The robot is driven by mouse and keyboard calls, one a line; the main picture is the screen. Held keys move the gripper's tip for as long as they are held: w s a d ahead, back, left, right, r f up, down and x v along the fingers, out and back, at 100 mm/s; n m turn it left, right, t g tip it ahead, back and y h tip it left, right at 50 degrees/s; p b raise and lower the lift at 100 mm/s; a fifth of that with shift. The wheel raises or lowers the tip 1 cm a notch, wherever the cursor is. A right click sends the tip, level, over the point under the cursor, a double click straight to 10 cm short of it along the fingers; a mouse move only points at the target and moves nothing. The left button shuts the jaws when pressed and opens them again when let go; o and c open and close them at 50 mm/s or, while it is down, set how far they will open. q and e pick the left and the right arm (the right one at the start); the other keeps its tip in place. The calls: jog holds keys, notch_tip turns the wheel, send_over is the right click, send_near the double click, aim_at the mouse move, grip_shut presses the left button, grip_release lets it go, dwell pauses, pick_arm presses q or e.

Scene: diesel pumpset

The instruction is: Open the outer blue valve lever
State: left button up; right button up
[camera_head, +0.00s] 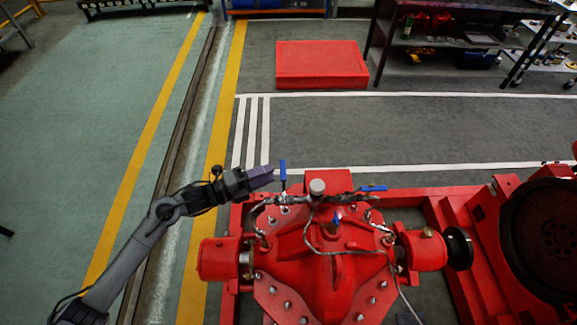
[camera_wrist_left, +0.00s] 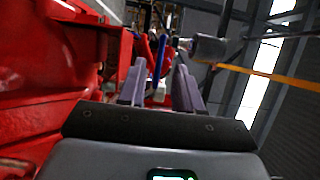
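The leftmost blue valve lever (camera_head: 283,171) stands upright at the left end of the pipework on the red pump (camera_head: 330,265). A second blue lever (camera_head: 373,188) lies flat at the right end, and a small blue lever (camera_head: 336,217) sits in the middle. My left gripper (camera_head: 269,174) is just left of the leftmost lever, pointing at it. In the left wrist view its two purple-grey fingers (camera_wrist_left: 160,88) are apart, with a blue lever (camera_wrist_left: 160,55) showing in the gap, seemingly beyond the tips. Contact cannot be told. My right gripper is not in view.
A grey round cap (camera_head: 317,187) rises between the levers, with loose cables around it. A dark flywheel (camera_head: 545,235) is at the right. A red box (camera_head: 320,65) lies on the floor behind. The floor left of the pump is clear.

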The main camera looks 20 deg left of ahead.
pick_arm(q)
jog(key=x, duration=0.7)
jog(key=shift+w, duration=0.2)
jog(key=shift+d, duration=0.15)
grip_shut()
jog(key=shift+d+f, duration=0.1)
